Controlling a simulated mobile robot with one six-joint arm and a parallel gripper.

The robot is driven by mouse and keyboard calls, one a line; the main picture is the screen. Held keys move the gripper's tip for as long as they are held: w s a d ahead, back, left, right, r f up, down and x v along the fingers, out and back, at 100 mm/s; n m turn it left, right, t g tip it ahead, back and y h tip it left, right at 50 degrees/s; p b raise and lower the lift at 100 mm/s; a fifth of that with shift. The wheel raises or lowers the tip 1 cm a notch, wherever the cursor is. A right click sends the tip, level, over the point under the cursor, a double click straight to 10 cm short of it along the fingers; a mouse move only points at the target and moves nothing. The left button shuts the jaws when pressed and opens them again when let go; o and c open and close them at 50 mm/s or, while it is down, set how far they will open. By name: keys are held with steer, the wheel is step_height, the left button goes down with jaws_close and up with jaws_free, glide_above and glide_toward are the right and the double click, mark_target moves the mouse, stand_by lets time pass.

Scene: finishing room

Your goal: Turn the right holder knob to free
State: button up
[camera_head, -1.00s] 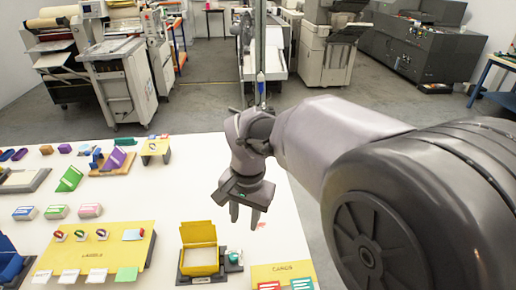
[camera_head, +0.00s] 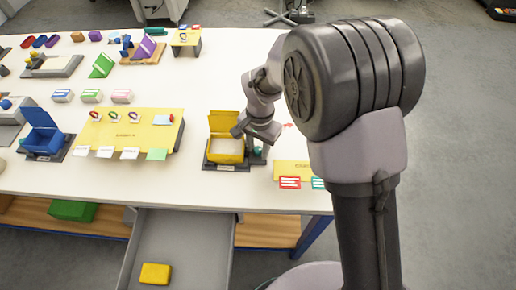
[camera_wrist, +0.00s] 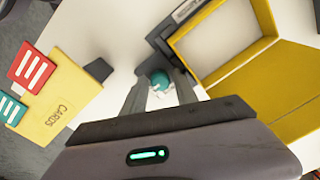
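The right holder is a dark base with an open yellow box (camera_head: 226,151) on it, lid raised. Its teal knob (camera_wrist: 159,79) sits at the side of the base in the wrist view, and partly shows in the head view (camera_head: 257,151). My gripper (camera_wrist: 160,86) is over the knob with its two fingers apart, one on each side of the knob in the picture. I cannot tell whether the fingers touch it. The holder's yellow box (camera_wrist: 226,40) also shows in the wrist view. In the head view my gripper (camera_head: 258,147) partly hides the knob.
A yellow CARDS board (camera_wrist: 62,95) with red and teal cards lies beside the knob. A blue box (camera_head: 43,140) on a dark base stands at the left, and a yellow labelled board (camera_head: 130,133) lies between. An open grey drawer (camera_head: 185,245) sticks out below the table's front edge.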

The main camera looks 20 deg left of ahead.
jaws_close()
stand_by(0.3)
steer(key=n+p, duration=0.1)
steer(key=n, duration=0.3)
steer(key=shift+r+n+p, duration=0.1)
steer(key=shift+n+p, duration=0.3)
steer(key=n+p, duration=0.1)
steer(key=n, duration=0.3)
steer(key=n+p, duration=0.2)
steer(key=n, duration=0.3)
steer(key=shift+w+d, duration=0.1)
steer(key=shift+n+p, duration=0.5)
steer(key=shift+n, duration=1.7)
